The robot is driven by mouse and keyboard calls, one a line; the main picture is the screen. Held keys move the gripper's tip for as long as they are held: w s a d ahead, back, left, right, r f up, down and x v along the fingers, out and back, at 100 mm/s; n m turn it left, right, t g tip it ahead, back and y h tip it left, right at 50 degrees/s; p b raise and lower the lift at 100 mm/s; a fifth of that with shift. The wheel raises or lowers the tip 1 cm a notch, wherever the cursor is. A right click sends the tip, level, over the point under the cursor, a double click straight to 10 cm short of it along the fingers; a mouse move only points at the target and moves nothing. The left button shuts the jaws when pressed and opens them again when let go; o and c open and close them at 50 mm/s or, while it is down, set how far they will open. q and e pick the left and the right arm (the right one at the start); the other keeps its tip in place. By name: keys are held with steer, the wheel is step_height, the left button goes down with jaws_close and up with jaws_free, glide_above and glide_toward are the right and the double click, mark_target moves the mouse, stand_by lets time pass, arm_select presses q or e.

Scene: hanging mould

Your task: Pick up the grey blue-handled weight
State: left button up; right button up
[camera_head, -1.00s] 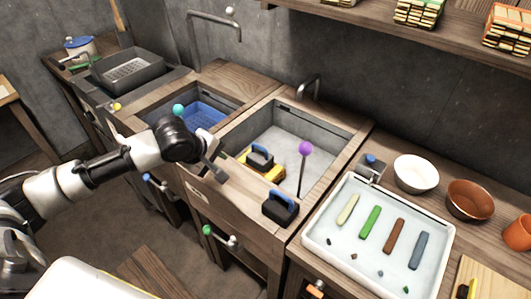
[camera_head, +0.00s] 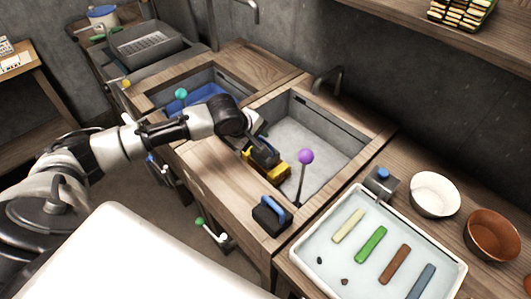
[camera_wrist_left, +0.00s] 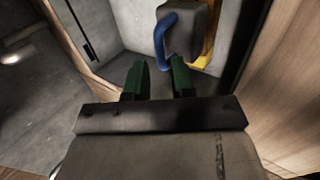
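A dark grey block weight with a blue handle (camera_head: 264,157) sits on a yellow piece (camera_head: 268,170) in the right-hand sink. In the left wrist view the grey weight (camera_wrist_left: 203,28) and its blue handle show at the top, just beyond my fingers. My left gripper (camera_wrist_left: 160,72) has its two green fingers apart with nothing between them. In the head view my left wrist is beside the weight and partly covers it. A second dark weight with a blue handle (camera_head: 271,218) stands on the wooden front ledge. My right gripper is not in view.
A purple ball on a thin stem (camera_head: 306,157) rises just right of the weight. The sink wall (camera_head: 350,118) surrounds it. A white tray (camera_head: 310,263) with coloured bars lies right, near a white bowl (camera_head: 436,192). A blue basket (camera_head: 200,94) lies in the left sink.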

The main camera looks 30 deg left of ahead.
mark_target(265, 141)
arm_select(q)
steer(key=x, duration=0.5)
steer(key=shift+d+f, duration=0.1)
steer(key=shift+f, duration=0.05)
steer(key=shift+c, duration=0.3)
jaws_close()
stand_by(0.9)
